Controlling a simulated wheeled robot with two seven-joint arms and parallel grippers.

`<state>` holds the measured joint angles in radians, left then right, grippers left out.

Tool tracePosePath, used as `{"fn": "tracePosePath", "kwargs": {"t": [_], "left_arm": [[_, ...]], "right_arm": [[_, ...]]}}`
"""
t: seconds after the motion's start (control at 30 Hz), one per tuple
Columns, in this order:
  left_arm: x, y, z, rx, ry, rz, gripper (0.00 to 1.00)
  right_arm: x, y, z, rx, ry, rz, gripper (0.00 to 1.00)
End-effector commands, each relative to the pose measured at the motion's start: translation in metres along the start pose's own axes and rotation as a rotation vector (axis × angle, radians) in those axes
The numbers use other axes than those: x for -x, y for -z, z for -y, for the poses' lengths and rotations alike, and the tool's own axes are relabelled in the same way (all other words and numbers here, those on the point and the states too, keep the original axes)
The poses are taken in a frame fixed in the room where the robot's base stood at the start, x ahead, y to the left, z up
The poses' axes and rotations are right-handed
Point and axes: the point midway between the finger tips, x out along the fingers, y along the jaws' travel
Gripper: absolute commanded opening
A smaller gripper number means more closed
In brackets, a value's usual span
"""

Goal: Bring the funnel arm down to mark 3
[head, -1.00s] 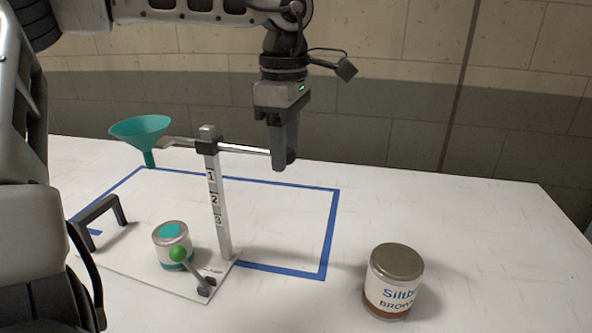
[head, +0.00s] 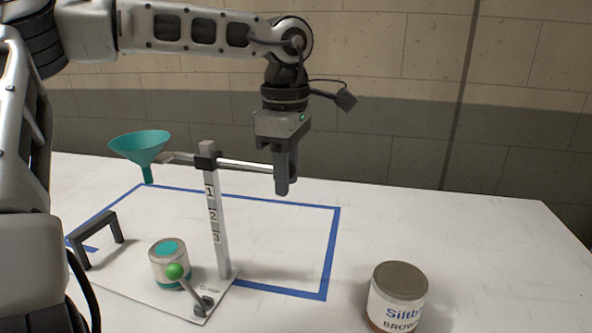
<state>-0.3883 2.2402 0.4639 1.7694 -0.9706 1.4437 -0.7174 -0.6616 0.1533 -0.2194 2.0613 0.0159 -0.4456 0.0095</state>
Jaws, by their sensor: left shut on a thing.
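The teal funnel (head: 139,148) hangs at the left end of the funnel arm (head: 240,165), which crosses the upright post (head: 221,240) through a dark collar (head: 205,161). The collar sits near the top of the post, above mark 1 (head: 209,190). Below it are mark 2 (head: 212,215) and mark 3 (head: 216,238). My left gripper (head: 283,184) points down and is shut on the right end of the funnel arm. A can with a teal top (head: 170,262) stands on the white base below the funnel. My right gripper is not in view.
Blue tape (head: 328,255) outlines an area; the table's right side is clear.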

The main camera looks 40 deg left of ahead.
Motion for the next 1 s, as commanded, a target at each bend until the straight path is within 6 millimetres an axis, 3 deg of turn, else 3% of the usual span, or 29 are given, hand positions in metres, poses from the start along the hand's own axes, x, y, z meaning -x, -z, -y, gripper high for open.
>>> {"fn": "tracePosePath", "kwargs": {"t": [1.0], "left_arm": [[-0.021,0.000,0.000,0.000,0.002,-0.001,0.01]], "right_arm": [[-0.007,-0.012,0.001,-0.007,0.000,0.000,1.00]]}}
